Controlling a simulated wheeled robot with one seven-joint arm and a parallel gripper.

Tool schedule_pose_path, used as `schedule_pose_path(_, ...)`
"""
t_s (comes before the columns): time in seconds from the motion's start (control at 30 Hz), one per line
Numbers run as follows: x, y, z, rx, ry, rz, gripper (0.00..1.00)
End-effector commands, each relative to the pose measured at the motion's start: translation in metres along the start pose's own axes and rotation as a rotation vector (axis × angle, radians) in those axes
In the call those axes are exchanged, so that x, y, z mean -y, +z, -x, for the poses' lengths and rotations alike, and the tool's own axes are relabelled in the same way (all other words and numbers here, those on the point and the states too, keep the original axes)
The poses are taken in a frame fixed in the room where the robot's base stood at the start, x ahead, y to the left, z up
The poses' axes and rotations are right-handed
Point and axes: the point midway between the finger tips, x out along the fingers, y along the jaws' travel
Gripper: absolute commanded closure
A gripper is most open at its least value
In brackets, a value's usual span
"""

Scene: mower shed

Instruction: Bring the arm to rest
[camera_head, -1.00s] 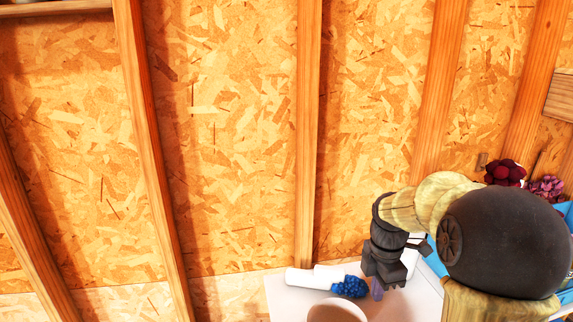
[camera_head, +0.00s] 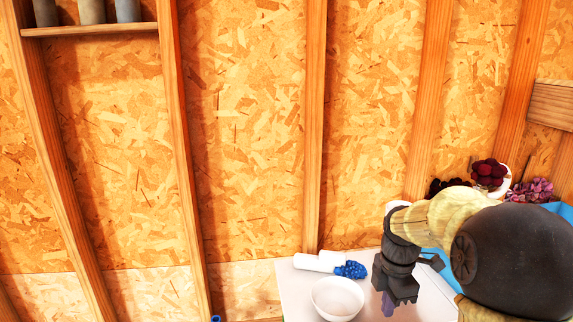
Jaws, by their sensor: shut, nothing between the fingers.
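My gripper (camera_head: 388,303) hangs from my arm at the lower right, pointing down over the white table top (camera_head: 296,291). It is shut with nothing held. A small purple thing shows at its lower end; I cannot tell what it is. The gripper is to the right of a white bowl (camera_head: 337,299) and apart from it. My dark, rounded arm link covers the table's right side.
A white cylinder (camera_head: 318,262) with a blue, bumpy end (camera_head: 351,270) lies behind the bowl. Dark red flowers (camera_head: 488,173) and pink flowers (camera_head: 530,190) stand at the back right near a blue container (camera_head: 437,262). A shelf (camera_head: 90,30) with several pots is at upper left.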

Motion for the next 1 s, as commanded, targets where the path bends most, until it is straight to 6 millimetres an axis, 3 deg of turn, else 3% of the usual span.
schedule_pose_path(0.57,0.015,-0.018,-0.033,0.008,0.033,-0.264,1.0)
schedule_pose_path(0.77,0.027,-0.03,-0.057,0.007,0.061,-0.461,1.0)
schedule_pose_path(1.0,0.054,-0.053,-0.101,-0.017,0.115,-0.848,1.0)
